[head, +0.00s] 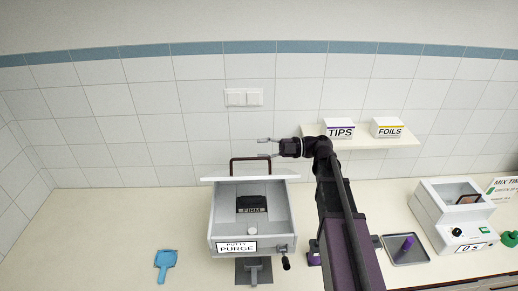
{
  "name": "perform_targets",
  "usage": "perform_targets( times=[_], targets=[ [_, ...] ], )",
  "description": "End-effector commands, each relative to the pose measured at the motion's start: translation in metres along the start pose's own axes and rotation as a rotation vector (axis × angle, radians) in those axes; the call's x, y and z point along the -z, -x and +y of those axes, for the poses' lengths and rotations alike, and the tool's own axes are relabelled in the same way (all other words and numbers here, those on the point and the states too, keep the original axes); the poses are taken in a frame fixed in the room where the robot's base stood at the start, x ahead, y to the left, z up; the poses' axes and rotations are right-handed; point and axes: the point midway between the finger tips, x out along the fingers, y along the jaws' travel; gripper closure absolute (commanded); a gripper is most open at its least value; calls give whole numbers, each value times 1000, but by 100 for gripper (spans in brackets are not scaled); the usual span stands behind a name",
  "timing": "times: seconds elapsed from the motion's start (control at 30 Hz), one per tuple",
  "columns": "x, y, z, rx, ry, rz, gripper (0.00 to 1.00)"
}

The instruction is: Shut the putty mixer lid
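A light grey open-topped box (285,215) stands on the counter at centre, its front label reading "PURGE" under a smaller line too small to read surely. Its lid (222,177) is raised at the back, seen nearly edge-on, with a dark brown loop handle (233,167) rising from it. A dark block marked "FIRM" (252,204) and a small pale round piece (252,231) are inside. My gripper (265,148) is open and empty, pointing left, near the handle's upper right; I cannot tell whether it touches.
At right stand a white machine (430,206) with a "0 s" display and a grey tray (416,256) holding a purple cylinder (407,244). A wall shelf (350,142) holds "TIPS" (338,131) and "FOILS" (388,129) boxes. A blue scraper-like tool (165,261) lies left; counter around it is clear.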

Motion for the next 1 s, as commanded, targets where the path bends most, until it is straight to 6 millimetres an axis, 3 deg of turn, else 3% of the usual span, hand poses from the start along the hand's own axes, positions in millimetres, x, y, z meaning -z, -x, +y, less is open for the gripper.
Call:
perform_targets(
  times=[1.0],
  targets=[
    [-1,51,0,0,0,-3,52]
  ],
)
